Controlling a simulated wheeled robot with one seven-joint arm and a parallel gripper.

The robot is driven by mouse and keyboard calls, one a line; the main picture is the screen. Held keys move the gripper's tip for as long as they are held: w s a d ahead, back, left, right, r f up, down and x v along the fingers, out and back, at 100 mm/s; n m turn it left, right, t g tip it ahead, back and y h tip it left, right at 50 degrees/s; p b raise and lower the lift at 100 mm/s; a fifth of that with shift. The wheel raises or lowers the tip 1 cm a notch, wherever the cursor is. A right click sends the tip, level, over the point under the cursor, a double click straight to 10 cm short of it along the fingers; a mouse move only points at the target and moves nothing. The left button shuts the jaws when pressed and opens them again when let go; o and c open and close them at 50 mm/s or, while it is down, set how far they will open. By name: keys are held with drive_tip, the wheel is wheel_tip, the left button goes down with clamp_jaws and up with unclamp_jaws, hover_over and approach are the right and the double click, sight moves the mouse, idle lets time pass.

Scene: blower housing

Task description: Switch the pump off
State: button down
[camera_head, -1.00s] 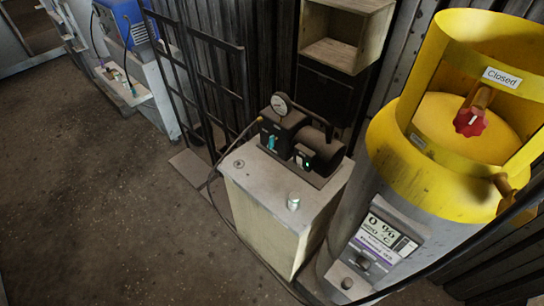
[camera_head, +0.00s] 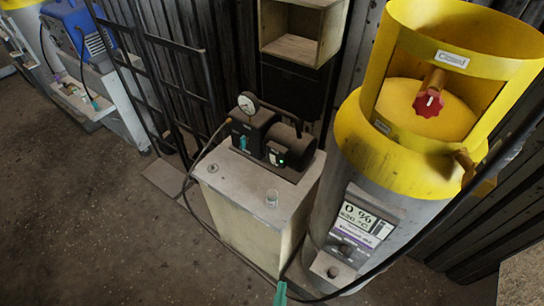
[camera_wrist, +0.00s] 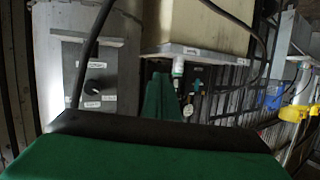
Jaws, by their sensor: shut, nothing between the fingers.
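The pump (camera_head: 292,136) is a dark unit with a round gauge, a teal handle (camera_head: 243,142) and a small lit green light (camera_head: 281,161) on its front box. It sits on a pale cabinet (camera_head: 245,215). The tip of my gripper (camera_head: 281,292) shows teal-green at the bottom edge of the head view, in front of and below the cabinet, well apart from the pump. In the wrist view my green gripper (camera_wrist: 168,92) is shut and empty.
A large yellow-topped cylinder (camera_head: 340,195) with a red knob (camera_head: 428,103) and a display stands right of the cabinet. A dark hose runs along the floor past it. Open floor lies at left.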

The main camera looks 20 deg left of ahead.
drive_tip(key=w+a+g+y, duration=0.1)
drive_tip(key=w+a, duration=0.3)
drive_tip(key=w, duration=0.5)
drive_tip(key=w+a+y, duration=0.1)
drive_tip(key=w+a, duration=0.4)
drive_tip(key=w, duration=0.3)
drive_tip(key=w+a+r, duration=0.2)
drive_tip(key=w+a, duration=0.2)
drive_tip(key=w, duration=0.2)
drive_tip(key=w+a+r+n+g, duration=0.1)
drive_tip(key=w+a+r, duration=0.2)
drive_tip(key=w, duration=0.3)
drive_tip(key=shift+a+r, duration=0.25)
drive_tip(key=shift+a, duration=0.4)
drive_tip(key=shift+w, duration=0.2)
approach(273, 158)
drive_tip(key=shift+w+a+f, duration=0.7)
drive_tip(key=shift+w+a, duration=0.15)
drive_tip(key=shift+w, duration=0.15)
drive_tip(key=shift+w+a+f, duration=0.7)
drive_tip(key=shift+w+a, duration=0.1)
drive_tip(key=shift+w, duration=0.25)
drive_tip(key=shift+w+d, duration=0.1)
drive_tip(key=shift+w, duration=0.1)
drive_tip(key=shift+w, duration=0.2)
